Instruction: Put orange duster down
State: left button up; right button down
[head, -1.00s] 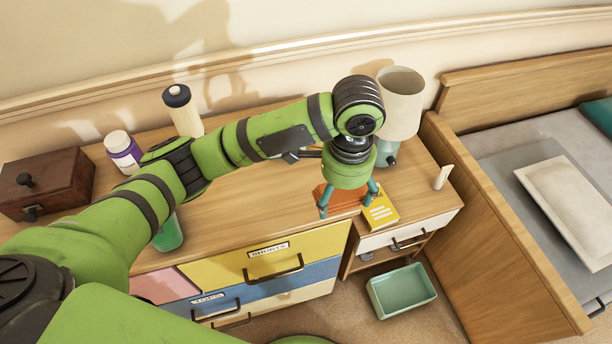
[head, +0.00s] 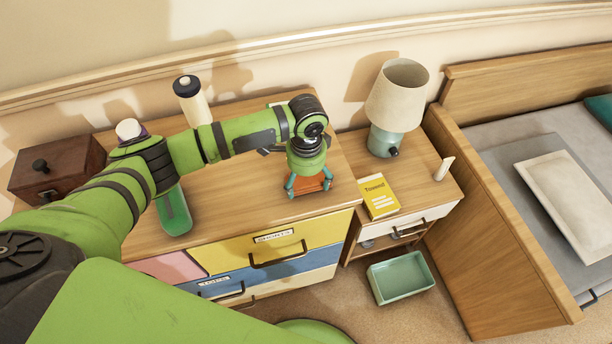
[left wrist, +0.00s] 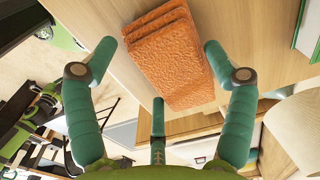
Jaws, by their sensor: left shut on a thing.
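The orange duster (head: 313,184) is a flat, textured stack of cloth. It shows in the left wrist view (left wrist: 172,55) between the teal fingers. My left gripper (head: 308,188) is shut on it and points down at the right part of the wooden dresser top (head: 235,205), near the front edge. I cannot tell whether the duster touches the top. In the head view the gripper hides part of the duster. My right gripper is not in view.
A yellow book (head: 378,197) and a lamp (head: 397,100) stand on the nightstand to the right. A green object (head: 174,212), a tall bottle (head: 191,102) and a wooden box (head: 58,168) are on the dresser. A green bin (head: 401,277) is on the floor.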

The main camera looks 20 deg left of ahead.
aim_at(307, 182)
pick_arm(q)
jog(key=shift+f, duration=0.15)
jog(key=o, duration=0.9)
jog(key=shift+c, duration=0.2)
notch_tip(307, 182, up, 12)
jog(key=b, duration=0.1)
jog(key=shift+r, duration=0.2)
jog(key=shift+d+f, duration=0.1)
jog(key=shift+d, duration=0.05)
